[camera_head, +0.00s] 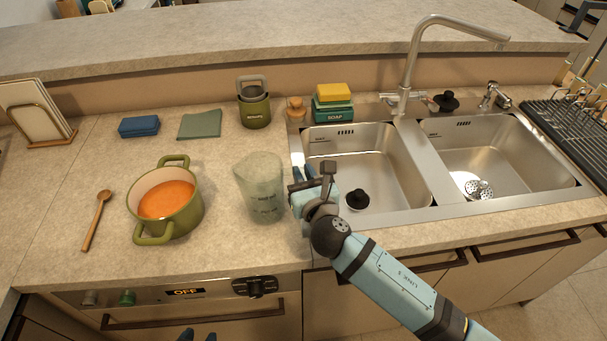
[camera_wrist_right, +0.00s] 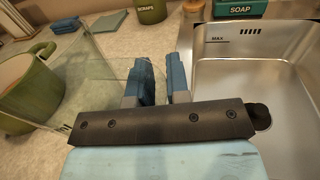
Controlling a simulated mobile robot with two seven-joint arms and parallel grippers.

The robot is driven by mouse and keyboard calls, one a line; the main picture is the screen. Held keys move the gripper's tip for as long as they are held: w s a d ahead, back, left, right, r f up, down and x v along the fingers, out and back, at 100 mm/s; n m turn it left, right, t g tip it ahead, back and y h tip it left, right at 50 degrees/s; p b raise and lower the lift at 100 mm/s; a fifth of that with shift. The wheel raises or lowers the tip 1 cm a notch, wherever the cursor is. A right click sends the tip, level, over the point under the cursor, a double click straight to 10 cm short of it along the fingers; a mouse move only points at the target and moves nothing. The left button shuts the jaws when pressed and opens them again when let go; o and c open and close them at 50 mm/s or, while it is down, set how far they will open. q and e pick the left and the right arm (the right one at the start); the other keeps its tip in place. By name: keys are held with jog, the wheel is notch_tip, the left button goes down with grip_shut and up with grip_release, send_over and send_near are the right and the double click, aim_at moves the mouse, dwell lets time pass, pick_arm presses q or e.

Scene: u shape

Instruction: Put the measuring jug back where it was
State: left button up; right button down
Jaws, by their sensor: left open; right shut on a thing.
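The clear measuring jug (camera_head: 261,190) is upright at the counter, between the green pot and the left sink basin. I cannot tell whether its base touches the counter. My right gripper (camera_head: 305,180) is at the jug's right side and is shut on it. The right wrist view shows the see-through jug (camera_wrist_right: 95,65) left of the gripper fingers (camera_wrist_right: 160,80); the gripped part is hard to make out. My left gripper (camera_head: 198,337) is open; only its fingertips show at the bottom edge of the head view, in front of the oven.
A green pot (camera_head: 188,217) of orange soup and a wooden spoon (camera_head: 97,220) are at the left. The sink (camera_head: 430,208) is right.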

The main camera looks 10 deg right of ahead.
jog(key=shift+f, duration=0.1)
jog(key=c, duration=1.1)
grip_release()
jog(key=shift+r, duration=0.2)
jog(key=s, duration=0.4)
jog(key=s+d, duration=0.1)
jog(key=s, duration=0.3)
jog(key=s+d, duration=0.1)
jog(key=s, duration=0.3)
jog(key=shift+d+f, duration=0.1)
jog(key=shift+d, duration=0.05)
jog(key=shift+w, duration=0.1)
